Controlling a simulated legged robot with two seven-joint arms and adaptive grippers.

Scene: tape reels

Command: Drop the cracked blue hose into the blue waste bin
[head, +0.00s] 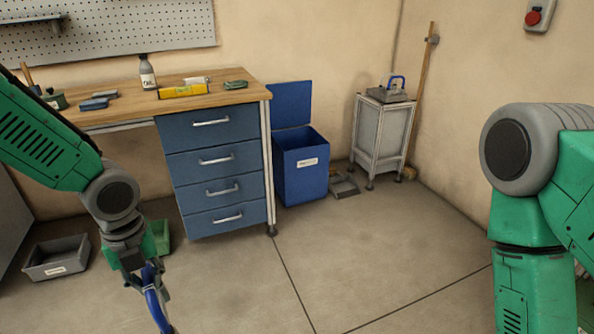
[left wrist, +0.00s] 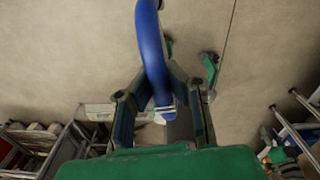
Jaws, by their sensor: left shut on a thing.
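The blue hose (head: 156,308) hangs from my left gripper (head: 150,276), which is shut on it at the lower left of the head view. In the left wrist view the hose (left wrist: 151,45) curves up and away from between the fingers (left wrist: 165,108). Any crack in it is too small to tell. The blue waste bin (head: 303,178) stands on the floor beside the workbench, with its lid (head: 290,103) raised against the wall and a white label on its front. The left gripper is in front of and left of the bin, well apart from it. My right gripper is out of view.
A wooden-topped workbench (head: 240,95) with blue drawers stands left of the bin. A grey cabinet (head: 380,137) and a dustpan (head: 344,184) are to its right. A grey crate (head: 57,268) and a green box (head: 161,232) sit on the floor at left. The middle floor is clear.

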